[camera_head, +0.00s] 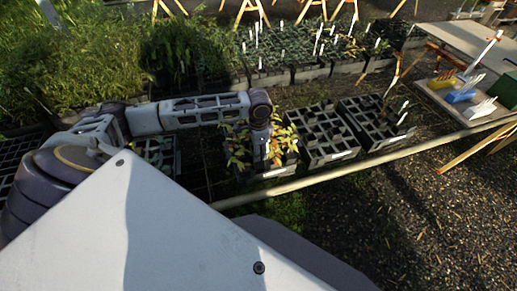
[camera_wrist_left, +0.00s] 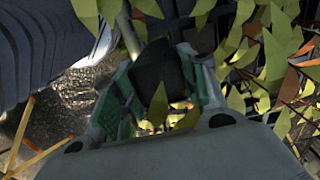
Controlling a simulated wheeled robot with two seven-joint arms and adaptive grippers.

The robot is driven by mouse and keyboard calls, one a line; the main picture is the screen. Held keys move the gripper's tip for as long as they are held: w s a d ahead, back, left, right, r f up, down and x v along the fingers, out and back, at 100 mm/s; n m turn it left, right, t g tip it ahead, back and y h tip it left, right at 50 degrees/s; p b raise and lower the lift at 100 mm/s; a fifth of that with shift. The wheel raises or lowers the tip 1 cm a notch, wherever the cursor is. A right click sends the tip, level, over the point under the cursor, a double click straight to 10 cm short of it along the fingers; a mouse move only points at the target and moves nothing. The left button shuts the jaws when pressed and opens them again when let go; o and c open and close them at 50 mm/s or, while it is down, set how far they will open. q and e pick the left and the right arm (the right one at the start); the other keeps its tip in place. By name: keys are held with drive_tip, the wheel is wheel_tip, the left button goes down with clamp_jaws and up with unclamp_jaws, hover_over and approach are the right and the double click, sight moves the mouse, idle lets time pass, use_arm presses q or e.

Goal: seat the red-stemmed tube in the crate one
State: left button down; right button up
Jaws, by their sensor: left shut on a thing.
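My left gripper (camera_head: 268,160) reaches down into a black crate (camera_head: 268,174) of yellow-green leafy plants in the head view. In the left wrist view my left gripper (camera_wrist_left: 160,85) has its green-padded fingers shut on a dark, square-sided tube (camera_wrist_left: 160,68). Yellow-green leaves (camera_wrist_left: 272,58) crowd around the fingers and hide parts of the tube. Reddish stems (camera_wrist_left: 292,85) show among the leaves at the right; I cannot tell which tube they belong to. Two black crates (camera_head: 322,154) (camera_head: 372,140) with open cells stand to the right. Their labels are too small to read.
A long pale rail (camera_head: 320,176) runs in front of the crates. A bench (camera_head: 470,120) at the right holds a blue block (camera_head: 460,96) and pale items. Dense greenery and plant trays (camera_head: 270,76) fill the back. Gravel (camera_head: 420,215) at the front right is clear.

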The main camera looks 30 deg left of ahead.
sight(259, 163)
use_arm(q)
drive_tip(key=shift+f+b, duration=0.45)
drive_tip(key=shift+f, duration=3.95)
drive_tip(key=shift+f+p, duration=0.25)
drive_tip(key=shift+p, duration=0.15)
drive_tip(key=c, duration=0.7)
unclamp_jaws()
drive_tip(key=shift+a+r, duration=0.1)
drive_tip(key=shift+r, duration=0.05)
drive_tip(key=shift+w+r, duration=0.1)
drive_tip(key=shift+r, duration=0.5)
drive_tip(key=r, duration=1)
drive_tip(key=shift+d+r, duration=0.2)
drive_tip(key=shift+r, duration=0.1)
drive_tip(key=shift+s+f, duration=0.1)
drive_tip(key=shift+s, duration=0.15)
